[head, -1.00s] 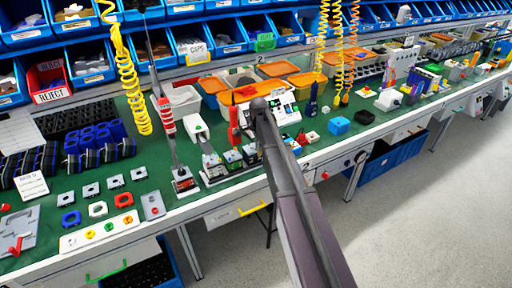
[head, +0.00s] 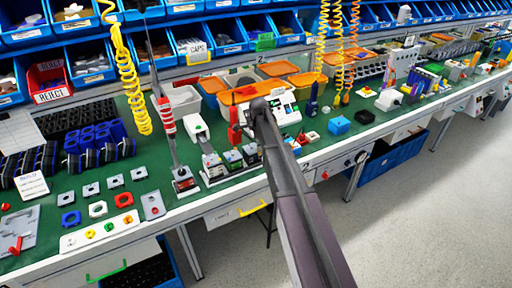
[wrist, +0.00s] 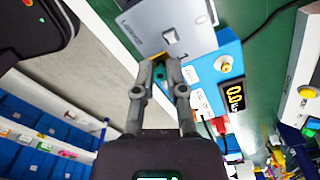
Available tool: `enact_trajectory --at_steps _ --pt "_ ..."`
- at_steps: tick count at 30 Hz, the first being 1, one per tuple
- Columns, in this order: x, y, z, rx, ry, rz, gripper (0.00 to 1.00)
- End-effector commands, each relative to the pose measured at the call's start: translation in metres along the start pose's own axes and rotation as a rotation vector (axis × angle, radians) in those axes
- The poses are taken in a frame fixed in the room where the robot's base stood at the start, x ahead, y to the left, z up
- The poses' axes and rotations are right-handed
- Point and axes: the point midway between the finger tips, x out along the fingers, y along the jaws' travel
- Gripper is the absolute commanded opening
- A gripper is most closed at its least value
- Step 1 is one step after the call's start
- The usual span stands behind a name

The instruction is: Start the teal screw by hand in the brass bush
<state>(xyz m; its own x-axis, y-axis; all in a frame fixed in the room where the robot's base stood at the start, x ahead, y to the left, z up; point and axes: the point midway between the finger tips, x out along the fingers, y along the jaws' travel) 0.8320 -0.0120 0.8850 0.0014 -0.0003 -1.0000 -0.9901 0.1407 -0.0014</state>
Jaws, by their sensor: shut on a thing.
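In the wrist view my gripper (wrist: 160,66) is shut on the teal screw (wrist: 160,73), a small teal piece showing between the fingertips. The fingertips are by the edge of a grey metal plate (wrist: 150,20) that has a small dark-rimmed round feature (wrist: 170,37). I cannot make out the brass bush for certain, nor whether the screw touches it. In the head view my arm hides the gripper and the screw.
In the head view the green bench is crowded; a red-and-white striped post (head: 167,118) stands left of my arm.

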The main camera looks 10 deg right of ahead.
Motion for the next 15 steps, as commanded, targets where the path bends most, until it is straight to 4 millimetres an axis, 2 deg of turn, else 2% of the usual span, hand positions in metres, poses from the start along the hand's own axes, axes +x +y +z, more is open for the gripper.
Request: enact_trajectory --at_steps 9,15 --pt "0.0005 0.0007 -0.0009 0.214 0.002 0.001 0.00" --pt "0.0005 0.0009 -0.0010 0.240 0.002 0.002 0.00"
